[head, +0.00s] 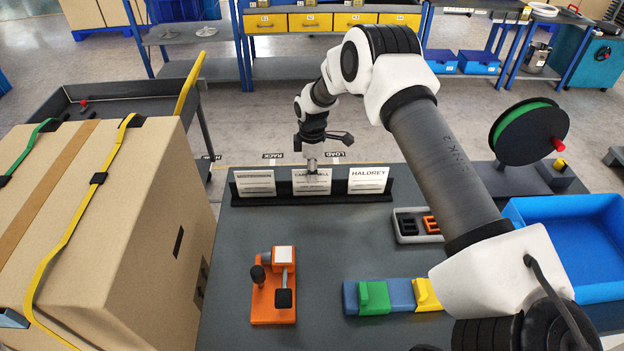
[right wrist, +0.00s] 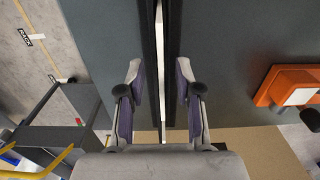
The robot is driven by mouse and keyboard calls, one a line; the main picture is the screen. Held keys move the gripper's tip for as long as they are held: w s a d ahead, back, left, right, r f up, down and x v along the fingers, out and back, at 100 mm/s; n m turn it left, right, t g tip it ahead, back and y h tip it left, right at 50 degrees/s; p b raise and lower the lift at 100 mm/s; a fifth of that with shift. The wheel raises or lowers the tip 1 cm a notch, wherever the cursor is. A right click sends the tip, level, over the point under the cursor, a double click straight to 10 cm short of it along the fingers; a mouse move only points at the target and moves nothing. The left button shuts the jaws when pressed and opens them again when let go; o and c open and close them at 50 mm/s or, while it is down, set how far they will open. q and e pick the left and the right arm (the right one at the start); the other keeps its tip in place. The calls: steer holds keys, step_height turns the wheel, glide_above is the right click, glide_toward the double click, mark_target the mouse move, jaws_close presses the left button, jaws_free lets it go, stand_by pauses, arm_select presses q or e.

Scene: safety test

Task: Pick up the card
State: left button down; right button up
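Three white cards stand upright in a long black rack (head: 300,199) at the back of the dark table. They are a left card (head: 254,183), a middle card (head: 312,186) whose name is partly covered, and a right card (head: 368,180) reading HALDREY. My right gripper (head: 311,166) is at the top of the middle card, pointing down. In the right wrist view, its two fingers (right wrist: 159,70) are apart, one on each side of the rack and a thin white card edge (right wrist: 160,45). Contact with the card cannot be told. My left gripper is not in view.
A large strapped cardboard box (head: 110,220) stands on the left. An orange fixture (head: 273,310), a blue bar (head: 400,293) with green and yellow blocks, a small tray (head: 408,238), a green reel (head: 525,128) and a blue bin (head: 575,215) are on the table.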

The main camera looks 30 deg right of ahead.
steer(key=shift+a+r, duration=0.1)
jaws_close()
